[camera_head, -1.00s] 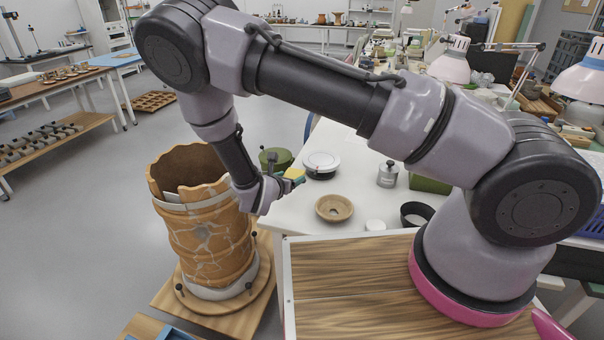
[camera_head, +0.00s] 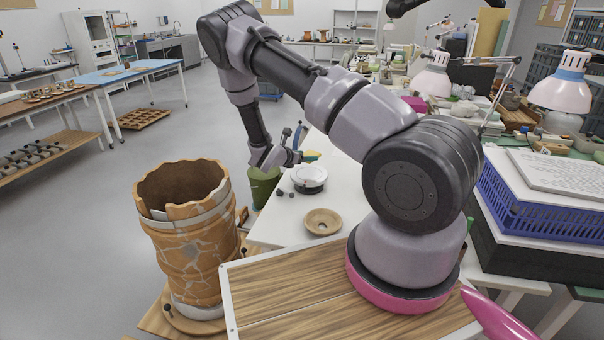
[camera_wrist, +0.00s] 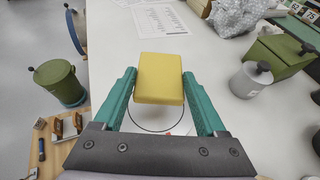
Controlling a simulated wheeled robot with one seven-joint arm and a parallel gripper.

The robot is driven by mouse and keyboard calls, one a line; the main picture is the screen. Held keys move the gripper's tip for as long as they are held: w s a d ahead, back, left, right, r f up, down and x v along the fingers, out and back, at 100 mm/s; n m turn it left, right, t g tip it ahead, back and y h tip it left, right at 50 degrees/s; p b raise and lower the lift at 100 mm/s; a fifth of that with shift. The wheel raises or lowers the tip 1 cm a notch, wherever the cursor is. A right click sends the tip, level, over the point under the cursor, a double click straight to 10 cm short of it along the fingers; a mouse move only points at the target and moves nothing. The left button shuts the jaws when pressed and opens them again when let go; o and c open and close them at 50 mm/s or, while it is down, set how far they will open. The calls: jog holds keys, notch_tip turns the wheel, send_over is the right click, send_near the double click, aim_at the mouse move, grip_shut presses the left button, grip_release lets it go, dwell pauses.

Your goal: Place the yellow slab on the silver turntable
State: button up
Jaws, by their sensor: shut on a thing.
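The yellow slab (camera_wrist: 160,78) is held between the green fingers of my gripper (camera_wrist: 159,74), which is shut on it. In the head view, a small yellow patch of the slab (camera_head: 312,154) shows at my gripper (camera_head: 308,157). The silver turntable (camera_head: 309,178) is a pale round disc on the white table, just below my gripper in that view. In the wrist view, part of the turntable's round edge (camera_wrist: 158,122) shows below the slab, between the fingers. The slab and gripper hide the rest. The slab appears raised above the turntable; the exact gap is unclear.
A green lidded bin (camera_wrist: 60,83) stands left of the table. A tan dish (camera_head: 323,221) sits nearer on the table. A grey canister (camera_wrist: 250,79) and a green box (camera_wrist: 277,57) are right of the slab. A large cracked orange vessel (camera_head: 190,235) stands at left.

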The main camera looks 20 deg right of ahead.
aim_at(305, 176)
jog(key=shift+f, duration=3.3)
jog(key=o, duration=1.3)
jog(key=shift+f, duration=0.15)
